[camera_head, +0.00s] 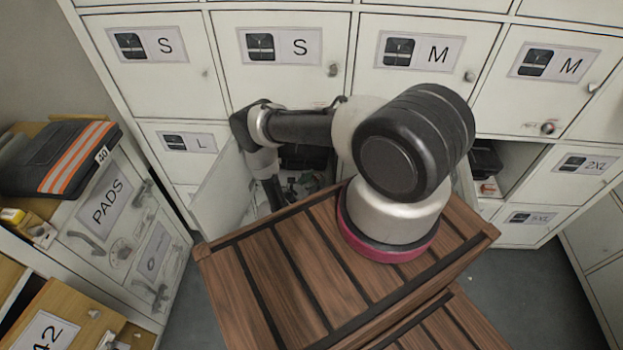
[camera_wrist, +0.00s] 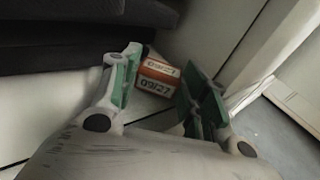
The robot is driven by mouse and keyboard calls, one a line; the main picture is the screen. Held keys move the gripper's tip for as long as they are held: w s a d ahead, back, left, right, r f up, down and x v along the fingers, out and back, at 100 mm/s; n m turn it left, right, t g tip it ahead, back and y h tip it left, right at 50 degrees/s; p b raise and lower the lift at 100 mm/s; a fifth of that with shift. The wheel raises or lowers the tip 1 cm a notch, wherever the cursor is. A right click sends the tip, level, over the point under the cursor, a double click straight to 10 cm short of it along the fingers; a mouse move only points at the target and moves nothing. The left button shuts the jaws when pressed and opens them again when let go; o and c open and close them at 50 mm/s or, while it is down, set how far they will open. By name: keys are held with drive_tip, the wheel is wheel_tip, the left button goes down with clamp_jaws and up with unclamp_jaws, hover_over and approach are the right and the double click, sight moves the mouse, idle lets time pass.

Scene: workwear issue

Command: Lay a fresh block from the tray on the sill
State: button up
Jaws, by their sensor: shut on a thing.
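My gripper (camera_wrist: 155,85) has green-padded fingers and is shut on a small orange-and-white block (camera_wrist: 158,77) with dark lettering. The block lies between the fingertips in the wrist view, just above or on a white surface; I cannot tell which. In the head view my gripper (camera_head: 290,190) reaches down into an open locker, and the block in it cannot be made out. Another orange-and-white block (camera_head: 488,187) sits in an open compartment on the right, below a dark item (camera_head: 485,158). I cannot clearly identify the tray or the sill.
An open locker door (camera_head: 222,195) stands left of my gripper. A dark stack (camera_wrist: 80,35) lies beside the block in the wrist view. A slatted wooden crate (camera_head: 290,275) fills the foreground. A folded dark garment with orange stripes (camera_head: 62,158) lies on the left cabinet.

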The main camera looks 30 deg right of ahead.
drive_tip(key=shift+f, duration=0.2)
drive_tip(key=o, duration=0.9)
drive_tip(key=shift+c, duration=0.2)
drive_tip(key=shift+r, duration=0.15)
drive_tip(key=v, duration=1.2)
